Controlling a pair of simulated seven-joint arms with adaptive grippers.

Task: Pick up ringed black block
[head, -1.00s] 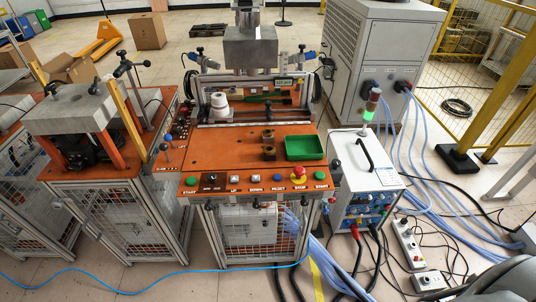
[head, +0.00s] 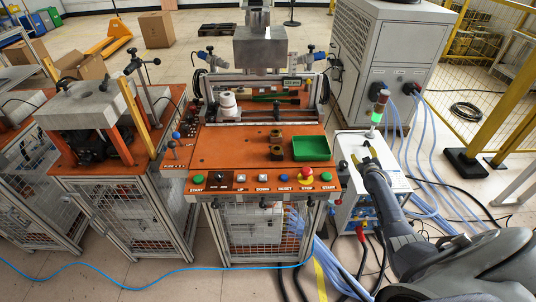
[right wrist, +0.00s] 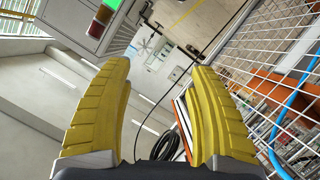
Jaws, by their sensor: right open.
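Two small dark blocks with brownish tops stand on the orange table of the middle machine, left of the green tray: a rear block (head: 276,135) and a front block (head: 277,153). They are too small to tell which one is ringed. My right gripper (head: 363,156) is open and empty, to the right of the table, over the white power unit. Its yellow fingers are wide apart in the right wrist view (right wrist: 160,72), with no block between them. My left gripper is out of view.
The green tray (head: 311,160) sits at the table's right side. Buttons (head: 262,178) line the front edge. A signal lamp (head: 378,106) stands behind my right gripper. A white spool (head: 228,104) stands further back. The table's left middle is bare.

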